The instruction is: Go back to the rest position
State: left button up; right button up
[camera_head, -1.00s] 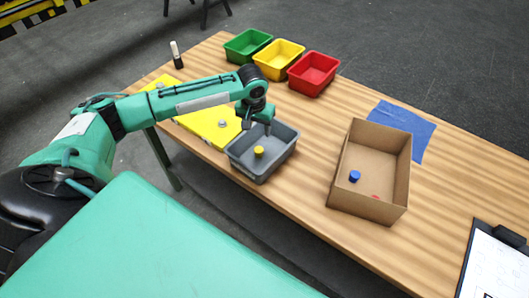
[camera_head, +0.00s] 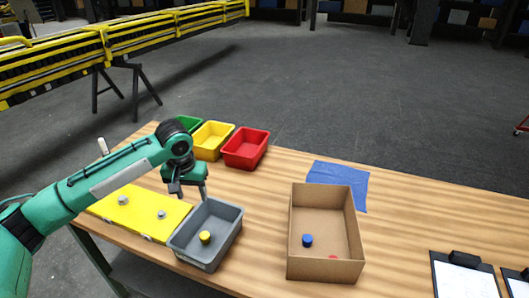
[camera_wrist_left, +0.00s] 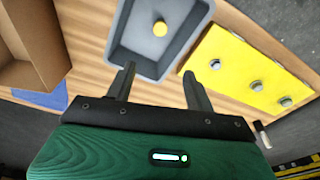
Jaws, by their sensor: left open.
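My left gripper (camera_head: 188,192) is open and empty above the table, beside the back-left edge of the grey bin (camera_head: 222,217). In the left wrist view its two fingers (camera_wrist_left: 158,85) stand apart with nothing between them. The grey bin holds one yellow cylinder (camera_head: 205,237), which also shows in the left wrist view (camera_wrist_left: 160,28). The right gripper is not in view.
A yellow plate (camera_head: 140,208) with round metal knobs lies left of the bin. Yellow (camera_head: 212,140) and red (camera_head: 246,147) bins and a partly hidden green one stand behind. A cardboard box (camera_head: 325,270) holds a blue cylinder (camera_head: 307,240) and something red. Clipboards (camera_head: 465,275) lie at right.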

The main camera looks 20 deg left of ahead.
pick_arm(q)
jog(key=s+d+f+m+t+h, duration=0.1)
jog(key=s+d+f+m, duration=0.2)
jog(key=s+d+f, duration=0.4)
jog(key=s+d+f+m+h, duration=0.15)
jog(key=s+d+f, duration=0.25)
jog(key=d+f, duration=0.4)
jog(key=s+a+f+t+y, duration=0.1)
jog(key=s+a+f+y, duration=0.1)
jog(key=s, duration=1.6)
notch_tip(320, 180, down, 31)
jog(key=g, duration=0.1)
jog(key=s+a+f+g+b, duration=0.1)
jog(key=s+a+f, duration=0.2)
jog(key=s+f, duration=1.7)
jog(key=shift+a+f, duration=0.2)
jog(key=shift+f, duration=0.35)
